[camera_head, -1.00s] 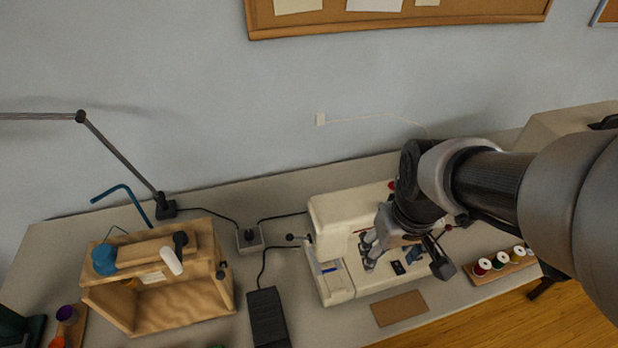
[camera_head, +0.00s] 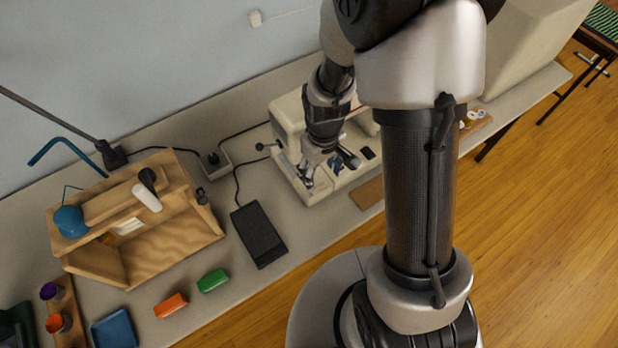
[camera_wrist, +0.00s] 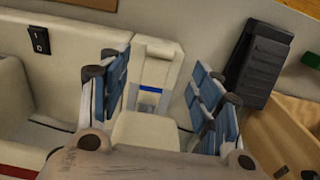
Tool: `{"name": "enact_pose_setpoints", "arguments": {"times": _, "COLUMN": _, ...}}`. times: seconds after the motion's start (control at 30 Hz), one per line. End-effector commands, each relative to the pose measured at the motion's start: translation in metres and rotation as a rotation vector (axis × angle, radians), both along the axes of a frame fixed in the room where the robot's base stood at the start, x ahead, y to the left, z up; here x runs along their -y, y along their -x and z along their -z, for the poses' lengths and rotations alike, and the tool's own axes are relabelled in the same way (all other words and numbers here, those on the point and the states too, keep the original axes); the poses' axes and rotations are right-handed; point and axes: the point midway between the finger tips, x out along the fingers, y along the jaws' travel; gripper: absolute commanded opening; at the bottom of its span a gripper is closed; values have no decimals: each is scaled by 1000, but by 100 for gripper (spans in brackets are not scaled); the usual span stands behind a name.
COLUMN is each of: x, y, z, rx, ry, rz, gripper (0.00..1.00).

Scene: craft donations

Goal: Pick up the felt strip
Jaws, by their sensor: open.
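A narrow blue strip (camera_wrist: 153,88), which looks like the felt strip, lies across the pale end of a cream sewing machine (camera_head: 287,109). In the wrist view it shows between the blue-padded fingers of my gripper (camera_wrist: 158,82). The fingers are spread apart, with one on each side of that end of the machine, and nothing is held. In the head view my gripper (camera_head: 307,177) is over the machine's left end, and the strip is hidden there. I cannot tell the height between fingertips and strip.
A black foot pedal (camera_head: 259,234) lies left of the machine. A wooden box (camera_head: 165,240) stands further left. Orange (camera_head: 171,305) and green (camera_head: 213,280) blocks lie in front of it. A brown board (camera_head: 367,193) lies by the machine's front. Cables run behind.

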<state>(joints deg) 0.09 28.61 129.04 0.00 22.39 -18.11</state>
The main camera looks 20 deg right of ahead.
Motion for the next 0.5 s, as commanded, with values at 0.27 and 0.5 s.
{"name": "enact_pose_setpoints", "arguments": {"times": 0.27, "x": 0, "y": 0, "z": 24, "rx": 0, "ry": 0, "rz": 0, "gripper": 58}}
{"name": "enact_pose_setpoints", "arguments": {"times": 0.5, "x": -1, "y": 1, "z": 53, "rx": -2, "ry": 0, "rz": 0, "gripper": 58}}
